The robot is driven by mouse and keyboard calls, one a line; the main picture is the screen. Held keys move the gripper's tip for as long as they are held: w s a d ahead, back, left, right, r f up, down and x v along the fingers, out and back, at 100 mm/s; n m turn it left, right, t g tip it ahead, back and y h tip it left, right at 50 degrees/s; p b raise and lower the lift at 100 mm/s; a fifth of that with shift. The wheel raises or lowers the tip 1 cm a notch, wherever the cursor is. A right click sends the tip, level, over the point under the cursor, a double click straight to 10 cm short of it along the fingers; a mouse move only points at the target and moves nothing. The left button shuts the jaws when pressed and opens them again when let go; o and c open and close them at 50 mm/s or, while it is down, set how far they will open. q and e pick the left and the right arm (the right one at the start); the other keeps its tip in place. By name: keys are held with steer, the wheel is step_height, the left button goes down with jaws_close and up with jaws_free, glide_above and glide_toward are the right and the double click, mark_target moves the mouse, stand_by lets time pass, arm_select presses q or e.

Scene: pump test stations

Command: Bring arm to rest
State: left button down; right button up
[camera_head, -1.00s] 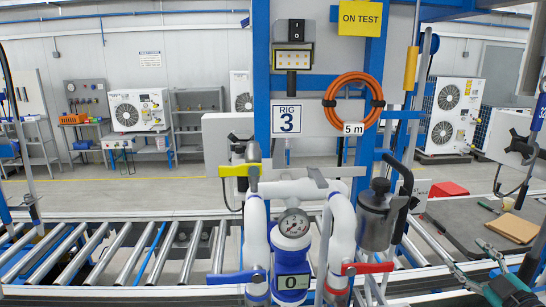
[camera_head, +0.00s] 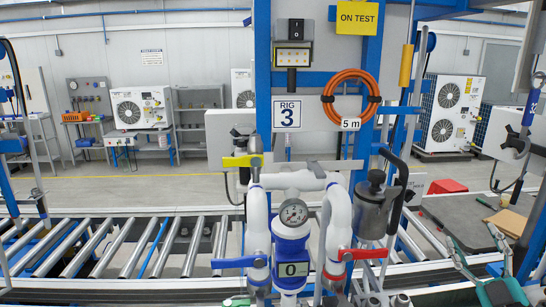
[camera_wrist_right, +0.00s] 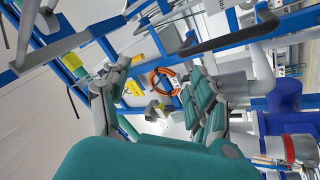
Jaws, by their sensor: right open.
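My right gripper (camera_head: 469,232), with teal and grey fingers, is at the lower right of the head view. Its fingers are spread and point up, with nothing between them. It is in front of the dark work surface, right of the grey canister (camera_head: 371,212) and apart from it in the picture. In the right wrist view the two fingers of this gripper (camera_wrist_right: 157,70) also stand apart, with the orange hose coil (camera_wrist_right: 165,82) in the background between them.
The rig has white pipes, a gauge (camera_head: 294,213), a blue lever (camera_head: 238,262), a red lever (camera_head: 362,254) and a yellow lever (camera_head: 242,161). A roller conveyor (camera_head: 100,245) runs behind it. A brown board (camera_head: 508,224) lies on the dark surface (camera_head: 455,212) at the right.

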steer(key=s+a+f+m+g+h, duration=0.1)
steer(key=s+f+m+g+h, duration=0.4)
steer(key=f, duration=0.4)
steer(key=s+f+m+g+h, duration=0.4)
steer(key=f+m+g, duration=0.1)
steer(key=f+m, duration=0.25)
steer(key=s+a+f+n+g+y, duration=0.6)
steer(key=s+a+f+g+y, duration=0.35)
steer(key=s+a+f, duration=0.85)
step_height(320, 180, down, 31)
steer(key=g+b, duration=0.1)
steer(key=b, duration=0.7)
arm_select(q)
step_height(320, 180, down, 15)
steer(key=b, duration=0.6)
steer(key=shift+s+r+b, duration=0.2)
steer(key=shift+s+b, duration=0.1)
arm_select(e)
steer(key=s+d+f, duration=0.1)
steer(key=s+f, duration=0.8)
steer(key=f, duration=0.3)
steer(key=s+d+f+g, duration=0.1)
steer(key=s+d+f, duration=0.1)
steer(key=s+f, duration=0.6)
step_height(320, 180, down, 5)
steer(key=shift+s+r+h, duration=0.1)
steer(key=shift+s+h, duration=0.3)
steer(key=shift+h, duration=0.05)
